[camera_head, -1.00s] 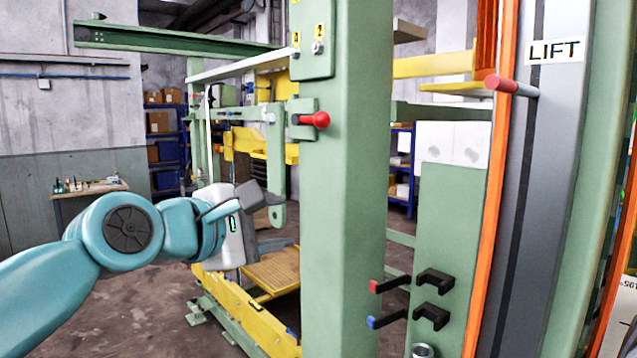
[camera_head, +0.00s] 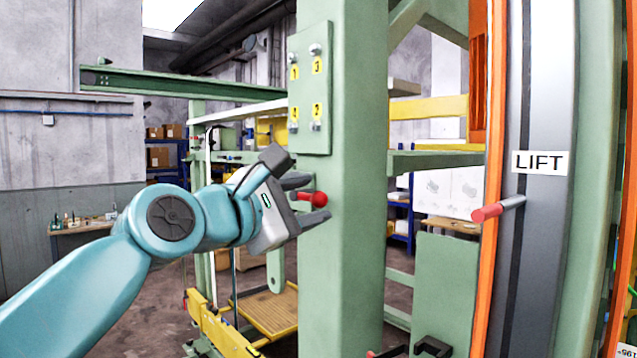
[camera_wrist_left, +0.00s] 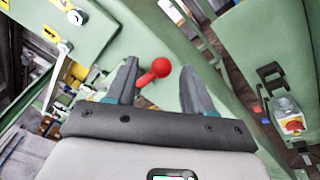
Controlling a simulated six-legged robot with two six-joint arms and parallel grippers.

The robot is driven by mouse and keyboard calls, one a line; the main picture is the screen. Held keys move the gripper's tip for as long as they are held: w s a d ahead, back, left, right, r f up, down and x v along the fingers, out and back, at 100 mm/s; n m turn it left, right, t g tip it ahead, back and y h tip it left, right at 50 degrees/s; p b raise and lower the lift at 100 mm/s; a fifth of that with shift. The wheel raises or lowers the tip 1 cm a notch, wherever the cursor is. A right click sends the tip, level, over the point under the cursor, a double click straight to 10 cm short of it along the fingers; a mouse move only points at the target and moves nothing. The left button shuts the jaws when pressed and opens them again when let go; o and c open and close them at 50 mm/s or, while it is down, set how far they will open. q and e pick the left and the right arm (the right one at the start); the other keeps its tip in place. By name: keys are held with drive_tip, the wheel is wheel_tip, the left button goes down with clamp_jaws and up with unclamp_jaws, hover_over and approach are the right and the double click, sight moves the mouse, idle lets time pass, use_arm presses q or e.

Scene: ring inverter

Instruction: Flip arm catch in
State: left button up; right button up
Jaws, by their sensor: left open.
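The arm catch shows as a red ball knob on a short red stem (camera_head: 318,199) at the green post (camera_head: 345,240). It also shows in the left wrist view (camera_wrist_left: 160,72), between the two fingers and near their tips. My left gripper (camera_head: 318,198) is open, with one finger above the knob and one below it. In the left wrist view my left gripper (camera_wrist_left: 160,75) has clear gaps beside the knob, so the fingers seem apart from it. The catch's mount is hidden behind the gripper. My right gripper is not in view.
A plate with numbered yellow labels (camera_head: 310,90) is on the post above the knob. To the right are a red-tipped lift handle (camera_head: 490,212) and an orange edge strip (camera_head: 490,260). A yellow frame with a wooden step (camera_head: 270,310) stands low behind my arm.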

sight(316, 199)
use_arm(q)
drive_tip(key=p+x, duration=0.1)
drive_tip(key=x, duration=0.2)
drive_tip(key=shift+w+d, duration=0.15)
drive_tip(key=shift+w, duration=0.05)
drive_tip(key=shift+w+f, duration=0.1)
drive_tip(key=shift+w, duration=0.1)
drive_tip(key=shift+s, duration=0.35)
drive_tip(key=shift+c, duration=1)
clamp_jaws()
